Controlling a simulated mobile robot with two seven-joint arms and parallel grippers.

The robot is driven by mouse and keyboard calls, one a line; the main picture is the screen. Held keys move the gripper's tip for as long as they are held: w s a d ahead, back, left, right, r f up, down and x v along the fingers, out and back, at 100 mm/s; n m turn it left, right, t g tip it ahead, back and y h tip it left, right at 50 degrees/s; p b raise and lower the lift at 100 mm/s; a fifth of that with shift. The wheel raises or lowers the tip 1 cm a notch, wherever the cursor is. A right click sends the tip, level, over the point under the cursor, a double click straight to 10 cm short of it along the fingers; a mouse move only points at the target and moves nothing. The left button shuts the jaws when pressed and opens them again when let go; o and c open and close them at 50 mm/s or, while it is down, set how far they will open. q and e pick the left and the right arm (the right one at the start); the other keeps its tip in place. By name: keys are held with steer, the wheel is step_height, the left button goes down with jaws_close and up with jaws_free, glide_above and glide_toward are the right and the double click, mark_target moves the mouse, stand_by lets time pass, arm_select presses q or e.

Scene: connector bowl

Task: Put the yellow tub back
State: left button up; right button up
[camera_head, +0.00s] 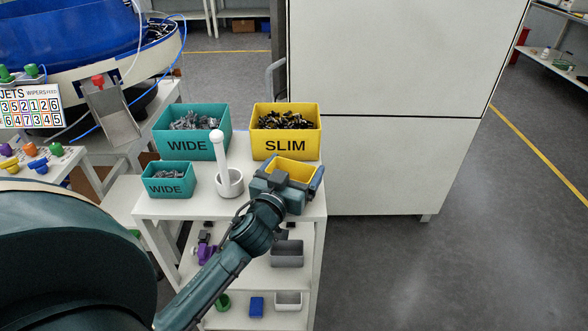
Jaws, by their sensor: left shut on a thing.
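A small yellow tub (294,167) is at the front right of the white cart's top (170,208). My left gripper (292,184) is shut on the tub's near side and hides much of it. I cannot tell whether the tub touches the cart top. Behind it stands the large yellow bin (285,146) marked SLIM, filled with dark connectors. My right gripper is not in view.
A large teal WIDE bin (186,146) and a small teal WIDE tub (168,186) stand left, with a white mortar and pestle (230,184) between. The cart's lower shelves hold small containers. A white cabinet (390,150) stands behind right.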

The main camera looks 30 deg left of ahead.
arm_select(q)
steer(key=shift+f, duration=0.2)
steer(key=o, duration=0.7)
steer(key=shift+r, duration=0.1)
steer(key=shift+c, duration=0.2)
steer(key=shift+o, duration=0.3)
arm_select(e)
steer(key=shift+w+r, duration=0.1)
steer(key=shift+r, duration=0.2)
arm_select(q)
steer(key=shift+r, duration=0.25)
steer(key=s, duration=0.4)
steer(key=shift+s+d+f, duration=0.1)
steer(key=shift+d+f, duration=0.15)
steer(key=shift+d, duration=0.1)
steer(key=s+d, duration=0.1)
steer(key=s, duration=0.6)
steer(key=shift+s+r+b, duration=0.15)
steer(key=shift+s+b, duration=0.15)
steer(key=shift+b, duration=0.15)
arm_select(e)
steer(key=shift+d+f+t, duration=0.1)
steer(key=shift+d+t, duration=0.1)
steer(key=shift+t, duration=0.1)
